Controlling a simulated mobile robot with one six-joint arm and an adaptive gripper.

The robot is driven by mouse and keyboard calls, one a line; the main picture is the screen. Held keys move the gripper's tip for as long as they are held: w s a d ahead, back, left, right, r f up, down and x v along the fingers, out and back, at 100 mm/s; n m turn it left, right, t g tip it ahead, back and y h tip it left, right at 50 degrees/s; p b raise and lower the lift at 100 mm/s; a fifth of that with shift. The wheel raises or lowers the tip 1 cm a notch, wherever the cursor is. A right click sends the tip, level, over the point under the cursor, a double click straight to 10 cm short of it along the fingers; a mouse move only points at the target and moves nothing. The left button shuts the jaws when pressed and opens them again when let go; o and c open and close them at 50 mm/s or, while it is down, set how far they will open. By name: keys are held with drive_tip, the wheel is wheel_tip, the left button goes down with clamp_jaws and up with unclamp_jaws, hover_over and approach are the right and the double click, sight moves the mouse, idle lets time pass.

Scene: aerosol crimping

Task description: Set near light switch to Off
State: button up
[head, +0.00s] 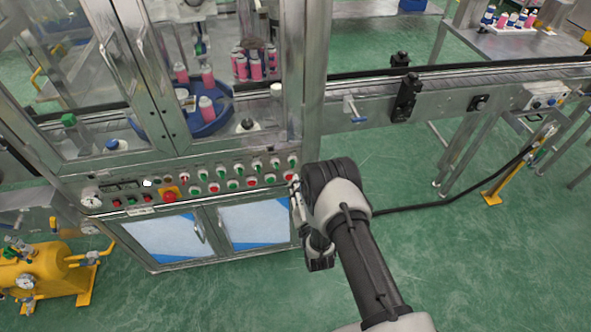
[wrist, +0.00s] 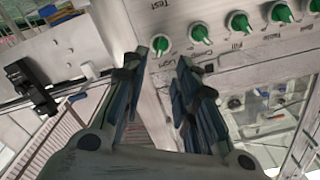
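The control panel (head: 215,180) on the front of the machine carries rows of white switches with green or red knobs. In the wrist view, a green knob (wrist: 160,44) on a white round base sits at the end of its row, with a label beside it that seems to read "Light". My gripper (wrist: 160,63) is open and empty. Its two dark fingers stand apart on either side of that knob's line, and I cannot tell whether they touch it. In the head view my gripper (head: 297,197) is at the panel's right end, partly hidden by my wrist.
More green knobs (wrist: 199,32) continue to the right in the wrist view. A red emergency button (head: 169,196) is on the panel's left. Cabinet doors (head: 255,222) lie below the panel. A conveyor (head: 440,90) runs off to the right, with open green floor in front.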

sight(295, 165)
drive_tip(key=b+x, duration=0.1)
drive_tip(key=x, duration=0.7)
drive_tip(key=shift+w, duration=0.1)
drive_tip(key=shift+c, duration=0.2)
clamp_jaws()
